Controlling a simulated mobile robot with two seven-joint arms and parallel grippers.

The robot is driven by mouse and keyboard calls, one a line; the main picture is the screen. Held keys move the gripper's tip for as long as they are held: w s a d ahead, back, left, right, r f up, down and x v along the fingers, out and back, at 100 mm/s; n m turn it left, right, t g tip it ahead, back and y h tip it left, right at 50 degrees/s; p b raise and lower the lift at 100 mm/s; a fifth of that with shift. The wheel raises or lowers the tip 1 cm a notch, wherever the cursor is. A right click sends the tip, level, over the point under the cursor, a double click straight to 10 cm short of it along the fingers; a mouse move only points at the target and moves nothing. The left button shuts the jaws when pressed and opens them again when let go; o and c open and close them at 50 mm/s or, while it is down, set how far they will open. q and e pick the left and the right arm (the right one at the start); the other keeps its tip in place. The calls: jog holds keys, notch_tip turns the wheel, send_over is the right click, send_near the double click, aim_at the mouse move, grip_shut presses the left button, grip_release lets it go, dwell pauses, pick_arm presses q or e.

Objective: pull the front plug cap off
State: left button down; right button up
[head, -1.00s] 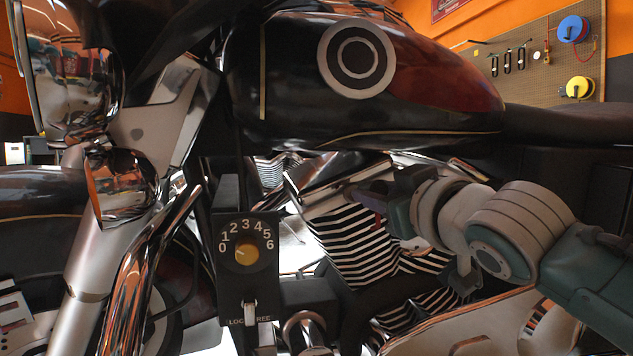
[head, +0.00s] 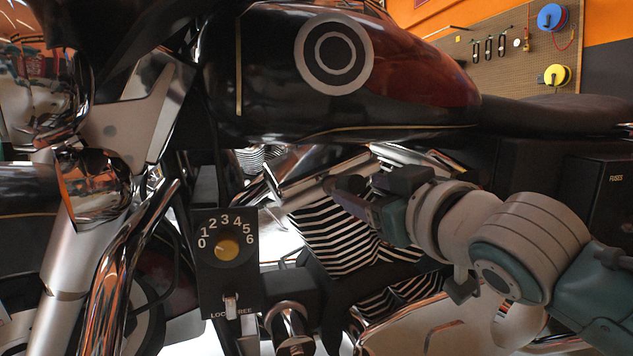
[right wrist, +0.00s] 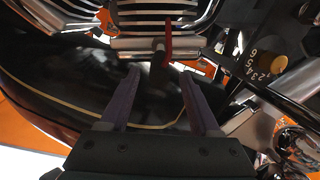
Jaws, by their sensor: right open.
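A dark stubby part (right wrist: 158,78), likely the front plug cap, stands beside a thin red strip (right wrist: 168,42) at the finned engine cylinder (right wrist: 155,18) in the right wrist view. It is blurred and dim. My right gripper (right wrist: 160,88) is open, with one finger on either side of the dark part, and I see no contact. In the head view my right gripper (head: 345,190) reaches in from the right, in front of the striped cylinder fins (head: 335,235) and below the tank. The cap cannot be made out there. My left gripper is not in view.
The black and red fuel tank (head: 420,75) hangs over my right gripper. A black dial box (head: 226,280) with a yellow knob and a lever marked LOC and FREE stands left of it. Chrome fork tubes (head: 125,270) are farther left. A pegboard (head: 500,70) is behind.

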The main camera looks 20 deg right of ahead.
jog(key=s+p, duration=0.3)
jog(key=s, duration=0.4)
jog(key=shift+d, duration=0.35)
jog(key=shift+w, duration=0.1)
jog(key=s+r+m+g+h+p, duration=0.1)
jog(key=s+r+g+p, duration=0.6)
jog(key=r+p, duration=1.15)
jog(key=s+r+m+g+p, duration=0.1)
jog(key=s+r+g+p, duration=0.2)
jog(key=s+r+p, duration=1.55)
jog(key=s+r+m+g+h+p, duration=0.1)
jog(key=s+r+g+p, duration=0.55)
jog(key=p, duration=2.15)
jog(key=w+r+t+p, duration=0.1)
jog(key=w+r+p, duration=0.1)
jog(key=r+p, duration=1.5)
jog(key=w+r+t+p, duration=0.1)
jog(key=w+r+p, duration=0.1)
jog(key=r+p, duration=1.5)
notch_tip(320, 180, up, 4)
jog(key=shift+w+a+f, duration=0.1)
jog(key=shift+w+a, duration=0.05)
jog(key=shift+a, duration=0.15)
